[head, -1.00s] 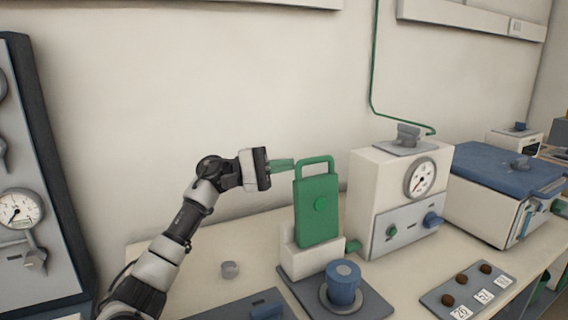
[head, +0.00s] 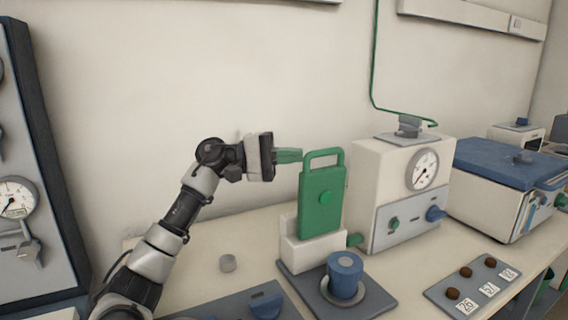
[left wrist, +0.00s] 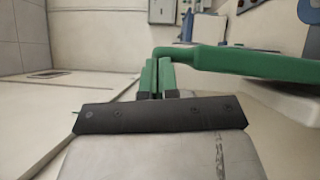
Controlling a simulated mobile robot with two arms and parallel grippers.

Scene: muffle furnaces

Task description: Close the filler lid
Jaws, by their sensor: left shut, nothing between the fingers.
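The green lid (head: 322,205) stands upright on a white filler base (head: 312,252), with a round knob on its face and a loop handle at its top. My left gripper (head: 301,155) is shut and empty, its green fingers pointing right at the left side of the handle. In the left wrist view the shut fingers (left wrist: 157,76) are close beside the green handle bar (left wrist: 235,62). I cannot tell whether they touch it. My right gripper is out of view.
A blue cup (head: 345,276) stands on a dark plate in front of the filler. A white gauge box (head: 385,181) stands close on its right. The wall is behind.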

